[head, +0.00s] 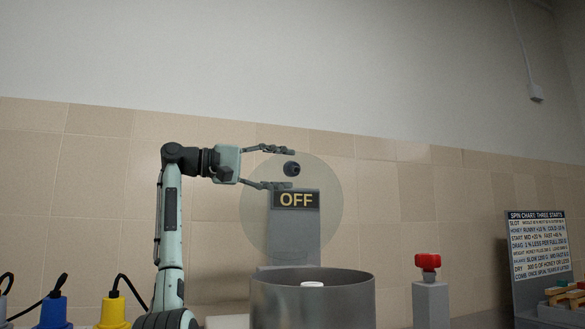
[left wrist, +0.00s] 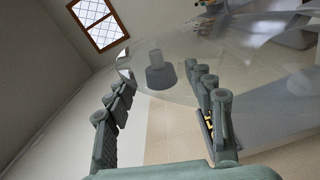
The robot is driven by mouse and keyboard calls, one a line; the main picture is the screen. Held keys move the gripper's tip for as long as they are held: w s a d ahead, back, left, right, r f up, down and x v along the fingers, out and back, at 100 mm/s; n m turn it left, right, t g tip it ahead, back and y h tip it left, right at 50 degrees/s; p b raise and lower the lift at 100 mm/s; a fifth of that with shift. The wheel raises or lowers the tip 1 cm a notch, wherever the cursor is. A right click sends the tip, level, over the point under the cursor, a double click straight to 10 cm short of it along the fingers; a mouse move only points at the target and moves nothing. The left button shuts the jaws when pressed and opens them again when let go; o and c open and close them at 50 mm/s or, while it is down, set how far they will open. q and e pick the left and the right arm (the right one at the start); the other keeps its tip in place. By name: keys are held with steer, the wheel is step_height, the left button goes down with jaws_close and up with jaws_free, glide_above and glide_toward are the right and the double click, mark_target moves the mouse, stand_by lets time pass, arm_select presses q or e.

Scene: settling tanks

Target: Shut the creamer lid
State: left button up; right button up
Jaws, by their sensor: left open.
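The creamer is an open metal drum (head: 312,305) at the bottom centre of the head view. Its clear round lid (head: 262,225) stands raised above the drum's back rim, with a dark knob (head: 292,169) on its face. My left gripper (head: 291,169) is open, with one finger above the knob and one below it in the head view. In the left wrist view the knob (left wrist: 160,76) appears between and beyond the spread fingertips; contact cannot be made out. The clear lid (left wrist: 215,50) spreads behind it. My right gripper is not in view.
An OFF sign (head: 296,200) on a grey post shows behind the lid. A red knob (head: 428,261) on a grey pedestal stands right of the drum. A spin chart board (head: 537,245) is farther right. Blue (head: 53,312) and yellow (head: 115,312) plugs with cables sit at left.

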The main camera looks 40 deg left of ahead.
arm_select(q)
steer(key=shift+x, duration=1.45)
steer(key=shift+a, duration=0.15)
jaws_close()
